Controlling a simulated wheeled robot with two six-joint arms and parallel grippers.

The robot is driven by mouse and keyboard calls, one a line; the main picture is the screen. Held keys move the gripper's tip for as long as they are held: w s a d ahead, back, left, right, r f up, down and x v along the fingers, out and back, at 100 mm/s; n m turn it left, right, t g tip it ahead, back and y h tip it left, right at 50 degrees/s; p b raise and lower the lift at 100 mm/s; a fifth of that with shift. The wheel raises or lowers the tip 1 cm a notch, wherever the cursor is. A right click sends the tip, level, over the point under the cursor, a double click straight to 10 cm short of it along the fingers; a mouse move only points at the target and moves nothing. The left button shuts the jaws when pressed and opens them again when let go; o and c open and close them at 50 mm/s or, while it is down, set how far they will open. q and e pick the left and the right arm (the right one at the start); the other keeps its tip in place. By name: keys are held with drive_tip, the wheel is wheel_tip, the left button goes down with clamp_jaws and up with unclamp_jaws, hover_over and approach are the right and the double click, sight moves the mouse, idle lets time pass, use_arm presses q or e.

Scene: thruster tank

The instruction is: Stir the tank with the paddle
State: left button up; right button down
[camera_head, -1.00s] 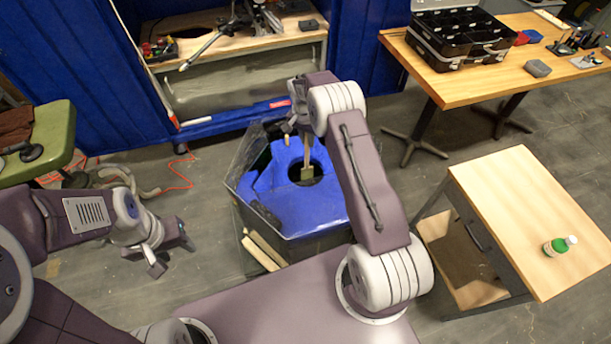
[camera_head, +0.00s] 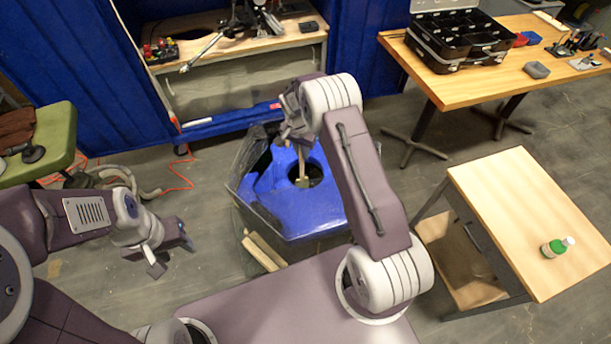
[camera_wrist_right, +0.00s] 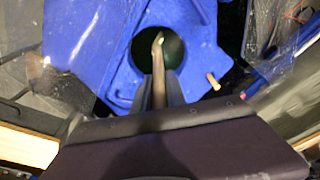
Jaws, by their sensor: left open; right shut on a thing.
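The tank (camera_head: 315,219) is a dark tub with a blue top that has a round dark opening. The blue top (camera_wrist_right: 86,50) and the opening also show in the right wrist view. My right gripper (camera_head: 297,140) is above the opening and shut on the paddle (camera_head: 303,172), a thin wooden shaft. In the right wrist view the paddle (camera_wrist_right: 158,72) runs from between the fingers down into the round opening. Its lower end is dim inside the opening. My left gripper (camera_head: 172,254) is open and empty, left of the tank and apart from it.
A wooden-topped side table (camera_head: 525,215) with a green bottle (camera_head: 553,248) stands to the right. A workbench (camera_head: 480,85) with a black case (camera_head: 462,38) is at the back right. A green seat (camera_head: 48,140) is at the left.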

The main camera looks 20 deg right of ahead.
drive_tip(key=d, duration=0.2)
drive_tip(key=w+d, duration=0.1)
drive_tip(key=d, duration=0.1)
drive_tip(key=shift+d, duration=0.35)
idle(0.3)
wheel_tip(320, 180, up, 24)
drive_tip(key=p, duration=1.6)
drive_tip(key=shift+p, duration=0.4)
drive_tip(key=shift+f, duration=0.15)
